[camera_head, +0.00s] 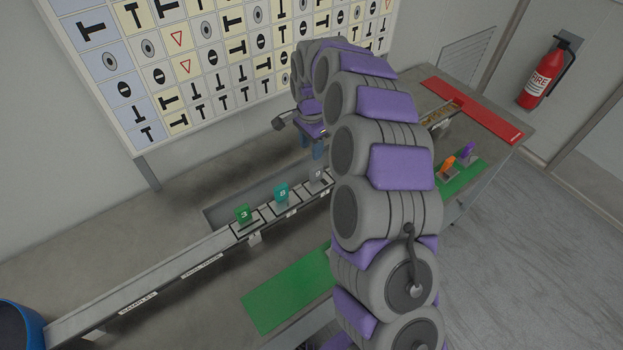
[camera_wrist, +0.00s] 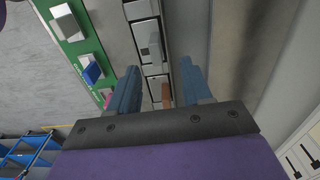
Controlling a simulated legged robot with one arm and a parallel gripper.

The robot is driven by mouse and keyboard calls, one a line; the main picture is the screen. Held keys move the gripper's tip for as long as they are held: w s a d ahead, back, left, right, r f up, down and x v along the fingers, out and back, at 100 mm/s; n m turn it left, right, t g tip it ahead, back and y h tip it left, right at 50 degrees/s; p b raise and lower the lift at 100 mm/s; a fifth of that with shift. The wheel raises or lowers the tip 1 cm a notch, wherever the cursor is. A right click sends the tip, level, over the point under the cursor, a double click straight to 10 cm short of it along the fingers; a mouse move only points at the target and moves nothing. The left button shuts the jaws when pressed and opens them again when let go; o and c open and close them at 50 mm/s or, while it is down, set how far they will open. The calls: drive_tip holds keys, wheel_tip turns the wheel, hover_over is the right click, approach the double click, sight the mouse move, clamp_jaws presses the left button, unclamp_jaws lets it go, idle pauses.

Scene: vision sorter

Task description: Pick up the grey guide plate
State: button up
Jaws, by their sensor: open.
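The grey guide plate (camera_head: 317,174) stands upright on the narrow rail in the head view, right of a teal plate (camera_head: 281,193) and a green plate (camera_head: 243,213). My arm partly covers the rail just right of it. My gripper (camera_head: 318,154) is above and behind the rail, near the grey plate, with its blue fingers pointing down. In the wrist view my gripper (camera_wrist: 159,67) is open, with nothing visibly held between its fingers. A grey piece (camera_wrist: 153,46) sits on the rail beyond the fingertips; I cannot tell whether it is the grey plate.
A brown piece (camera_wrist: 165,94) shows between the fingers on the rail. Orange (camera_head: 449,163) and purple (camera_head: 467,151) pieces stand on a green strip at right. A symbol board (camera_head: 215,60) rises behind the rail. A blue bin (camera_head: 22,325) is at lower left.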

sight(318, 167)
drive_tip(key=d+f, duration=0.1)
drive_tip(key=f, duration=0.1)
drive_tip(key=d+f, duration=0.1)
drive_tip(key=f, duration=0.1)
drive_tip(key=d+f, duration=0.2)
drive_tip(key=shift+b, duration=0.3)
drive_tip(key=shift+f, duration=0.3)
drive_tip(key=a+f, duration=0.1)
drive_tip(key=a, duration=0.1)
drive_tip(key=a+f, duration=0.1)
drive_tip(key=shift+a+f, duration=0.35)
drive_tip(key=d+f, duration=0.1)
drive_tip(key=f+b, duration=0.1)
drive_tip(key=f, duration=0.1)
drive_tip(key=shift+d, duration=0.35)
drive_tip(key=shift+d+r, duration=0.1)
drive_tip(key=shift+d, duration=0.4)
drive_tip(key=shift+a, duration=1.2)
drive_tip(key=c, duration=0.7)
drive_tip(key=shift+d, duration=0.45)
clamp_jaws()
drive_tip(key=shift+d, duration=0.35)
